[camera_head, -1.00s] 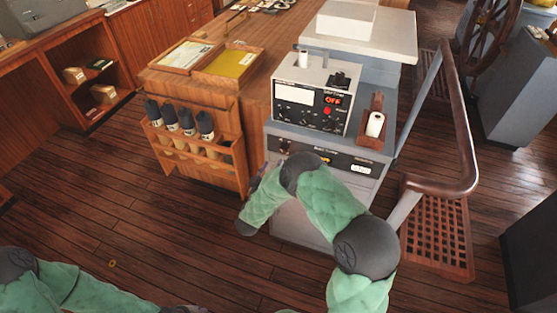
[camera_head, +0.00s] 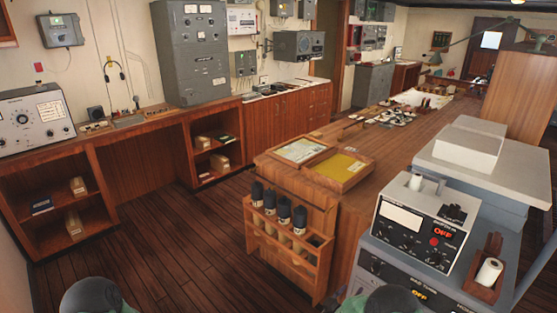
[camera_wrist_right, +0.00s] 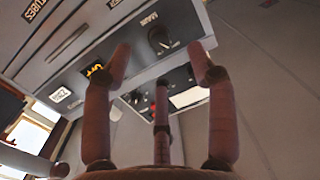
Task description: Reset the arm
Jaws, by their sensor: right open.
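My right gripper (camera_wrist_right: 160,58) shows in the right wrist view with its fingers spread apart and nothing between them. Beyond the fingers is the grey console (camera_wrist_right: 215,90), with a dark knob (camera_wrist_right: 159,39) and a lit amber display (camera_wrist_right: 93,70). In the head view only the rounded dark joint of my right arm (camera_head: 390,300) shows clearly at the bottom edge, in front of the console (camera_head: 385,262). A dark joint of my left arm (camera_head: 90,296) shows at the bottom left; my left gripper is out of the picture.
The instrument box (camera_head: 415,238) with a red OFF display stands on the console beside a paper roll in a wooden holder (camera_head: 487,277). A wooden rack with dark-capped bottles (camera_head: 285,235) hangs on the chart table (camera_head: 345,208). Open floor (camera_head: 190,245) lies left of it.

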